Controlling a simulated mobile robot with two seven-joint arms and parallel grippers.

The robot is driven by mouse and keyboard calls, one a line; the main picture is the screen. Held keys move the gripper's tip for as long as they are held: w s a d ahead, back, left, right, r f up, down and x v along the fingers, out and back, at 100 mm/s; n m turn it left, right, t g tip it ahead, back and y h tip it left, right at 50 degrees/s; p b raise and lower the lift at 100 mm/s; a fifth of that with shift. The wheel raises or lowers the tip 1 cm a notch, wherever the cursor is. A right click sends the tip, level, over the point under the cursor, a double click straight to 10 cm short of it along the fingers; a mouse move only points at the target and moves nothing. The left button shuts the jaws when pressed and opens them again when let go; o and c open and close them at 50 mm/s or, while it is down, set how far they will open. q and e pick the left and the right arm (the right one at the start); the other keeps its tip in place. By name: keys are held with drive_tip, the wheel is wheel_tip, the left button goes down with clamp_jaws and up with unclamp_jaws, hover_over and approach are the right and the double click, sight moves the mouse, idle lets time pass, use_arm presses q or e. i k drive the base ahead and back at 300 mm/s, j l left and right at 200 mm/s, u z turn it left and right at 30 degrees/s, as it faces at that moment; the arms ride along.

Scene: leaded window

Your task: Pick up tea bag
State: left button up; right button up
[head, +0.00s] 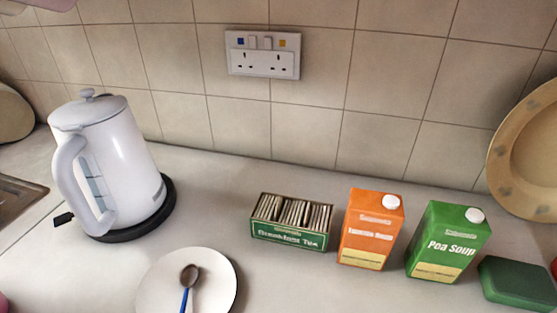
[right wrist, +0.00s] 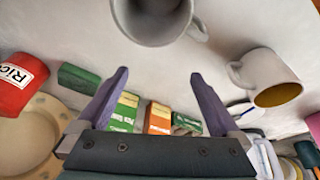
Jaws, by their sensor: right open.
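Tea bags (head: 293,212) stand packed upright in rows in an open green box (head: 288,238) labelled Breakfast Tea, on the worktop in the middle of the head view. The box also shows small beyond my fingers in the right wrist view (right wrist: 186,123), partly hidden by the right finger. My right gripper (right wrist: 159,73) is open, with nothing between its two purple fingers. It does not show in the head view, and it is apart from the box. My left gripper is in neither view.
An orange carton (head: 371,230) and a green Pea Soup carton (head: 447,243) stand right of the box. A white kettle (head: 125,150) and a plate (head: 215,285) with a spoon (head: 188,278) are left. Mugs (right wrist: 150,30) (right wrist: 268,72) show in the wrist view.

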sight(278, 209)
drive_tip(key=k+u, duration=0.4)
drive_tip(key=k+j+u, duration=0.15)
drive_tip(key=k+u, duration=0.2)
drive_tip(key=k, duration=0.15)
drive_tip(key=k+j+u, duration=0.25)
drive_tip(key=k+u, duration=0.15)
drive_tip(key=k, duration=0.05)
